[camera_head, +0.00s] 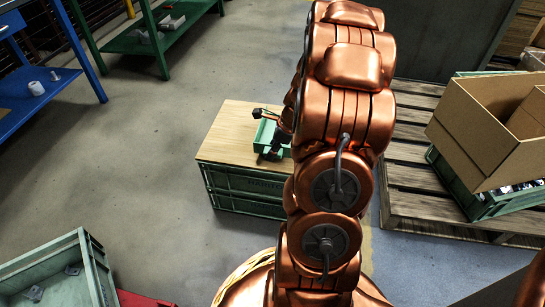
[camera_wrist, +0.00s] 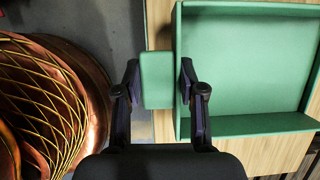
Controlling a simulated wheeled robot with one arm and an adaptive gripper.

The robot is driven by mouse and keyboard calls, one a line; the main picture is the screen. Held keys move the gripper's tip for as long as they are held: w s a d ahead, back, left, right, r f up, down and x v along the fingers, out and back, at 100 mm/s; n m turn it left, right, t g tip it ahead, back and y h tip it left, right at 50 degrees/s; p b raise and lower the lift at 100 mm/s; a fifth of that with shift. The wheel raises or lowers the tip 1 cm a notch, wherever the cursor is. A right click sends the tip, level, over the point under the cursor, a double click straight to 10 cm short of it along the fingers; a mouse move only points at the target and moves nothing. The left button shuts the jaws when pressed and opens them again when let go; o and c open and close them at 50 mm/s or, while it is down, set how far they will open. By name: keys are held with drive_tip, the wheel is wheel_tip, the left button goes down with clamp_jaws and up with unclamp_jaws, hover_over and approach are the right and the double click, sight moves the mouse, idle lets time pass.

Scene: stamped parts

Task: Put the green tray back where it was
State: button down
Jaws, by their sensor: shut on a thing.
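The green tray (camera_wrist: 250,126) is a shallow, empty, open box with a flat tab on its left side in the wrist view. My gripper (camera_wrist: 159,72) is shut on this tab, one finger on each side of it. In the head view the tray (camera_head: 264,137) is over the wooden top (camera_head: 232,135) of a green crate stack (camera_head: 240,187), partly hidden by my arm. I cannot tell whether the tray touches the wood.
A pallet (camera_head: 407,178) at right bears a cardboard box (camera_head: 480,135) over a green crate. A grey-green bin (camera_head: 75,265) with metal parts is at lower left. Blue (camera_head: 35,100) and green (camera_head: 160,38) shelves stand at upper left. Open floor (camera_head: 120,160) lies left of the stack.

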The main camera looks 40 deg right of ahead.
drive_tip(key=shift+w+d+f+b, duration=0.15)
drive_tip(key=shift+w+f+b, duration=0.1)
drive_tip(key=shift+f+b, duration=0.05)
wheel_tip(320, 180, down, 3)
drive_tip(key=shift+b, duration=1)
drive_tip(key=shift+r, duration=0.1)
drive_tip(key=c, duration=0.7)
unclamp_jaws()
